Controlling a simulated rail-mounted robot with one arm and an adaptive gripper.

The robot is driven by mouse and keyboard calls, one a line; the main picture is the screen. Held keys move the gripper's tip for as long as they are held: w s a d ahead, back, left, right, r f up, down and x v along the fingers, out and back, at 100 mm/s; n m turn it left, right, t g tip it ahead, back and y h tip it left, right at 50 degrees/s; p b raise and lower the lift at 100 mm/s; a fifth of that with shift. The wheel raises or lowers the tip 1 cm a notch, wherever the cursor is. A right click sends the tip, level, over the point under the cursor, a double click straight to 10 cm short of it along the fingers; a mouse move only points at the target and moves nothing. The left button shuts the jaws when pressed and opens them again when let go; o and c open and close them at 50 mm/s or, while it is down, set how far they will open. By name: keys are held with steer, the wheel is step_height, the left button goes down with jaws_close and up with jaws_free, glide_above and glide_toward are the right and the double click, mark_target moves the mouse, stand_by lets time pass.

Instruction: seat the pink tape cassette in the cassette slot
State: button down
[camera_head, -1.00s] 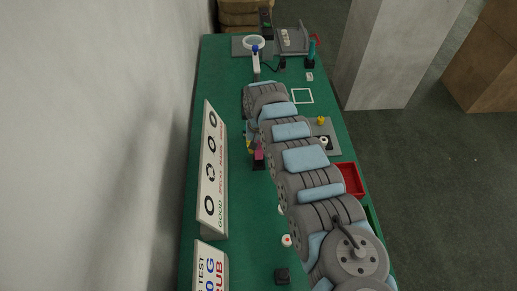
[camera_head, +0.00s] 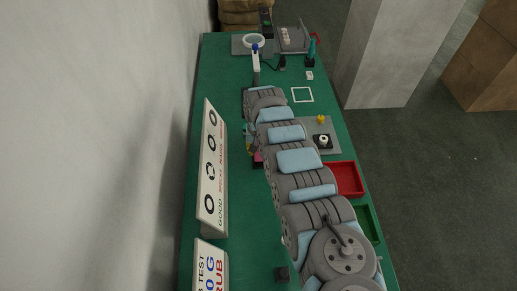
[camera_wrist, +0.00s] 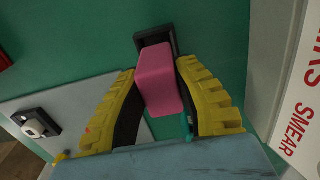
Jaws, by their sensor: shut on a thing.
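The pink tape cassette (camera_wrist: 160,92) is a plain pink block between the yellow ribbed fingers of my gripper (camera_wrist: 157,68), which is shut on it. Its far end reaches the black cassette slot (camera_wrist: 168,34), a dark frame on the green table, in the wrist view. The cassette overlaps the slot's opening, so I cannot tell how deep it sits. In the head view a small part of the pink cassette (camera_head: 258,157) shows beside my arm, with the dark slot (camera_head: 257,165) just below it. My arm hides most of the gripper there.
A long sign board (camera_head: 212,170) stands close on the left; its edge also shows in the wrist view (camera_wrist: 300,110). A grey plate (camera_head: 331,125) with a black fixture (camera_head: 322,142), a red tray (camera_head: 346,178) and a green tray (camera_head: 368,222) lie to the right.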

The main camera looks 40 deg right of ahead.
mark_target(259, 155)
steer(key=shift+f+b, duration=0.8)
steer(key=shift+f, duration=0.7)
steer(key=shift+f, duration=0.3)
steer(key=c, duration=0.8)
jaws_free()
steer(key=shift+r, duration=0.2)
steer(key=shift+d+r, duration=0.1)
steer(key=shift+r, duration=0.85)
step_height(259, 155, up, 10)
steer(key=shift+f, duration=0.15)
